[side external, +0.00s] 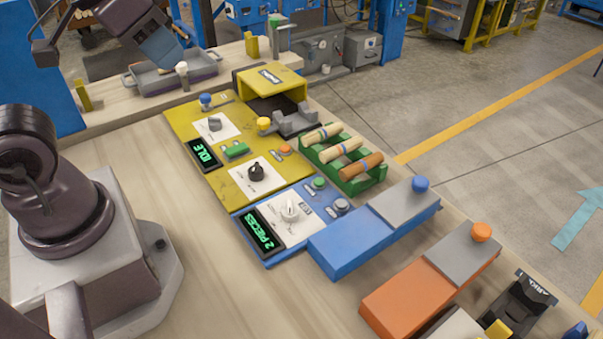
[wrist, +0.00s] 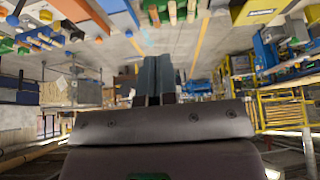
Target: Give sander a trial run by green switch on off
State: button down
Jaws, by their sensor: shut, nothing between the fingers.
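The yellow sander panel (side external: 235,180) lies on the bench, with a yellow hood (side external: 270,82) at its far end. Its display (side external: 203,155) reads IDLE. A green switch (side external: 236,150) sits on the panel just right of the display; its position is too small to tell. A grey knob (side external: 215,124) and a black knob (side external: 256,172) sit on white plates near it. My gripper (side external: 160,48) is raised at the upper left, well apart from the switch. In the wrist view its fingers (wrist: 159,78) are together and empty.
A blue panel (side external: 272,255) beside the yellow one reads 2 PIECES and has a green button (side external: 318,183). A green rack (side external: 360,182) holds three turned pieces. An orange block (side external: 405,295) stands nearer. A grey tray (side external: 175,75) is behind. The bench left of the panels is clear.

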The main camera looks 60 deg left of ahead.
jog(key=n+g, duration=0.6)
jog(key=n, duration=1.2)
send_over(225, 151)
notch_tip(225, 151, down, 18)
jog(key=shift+f, duration=0.1)
notch_tip(225, 151, down, 14)
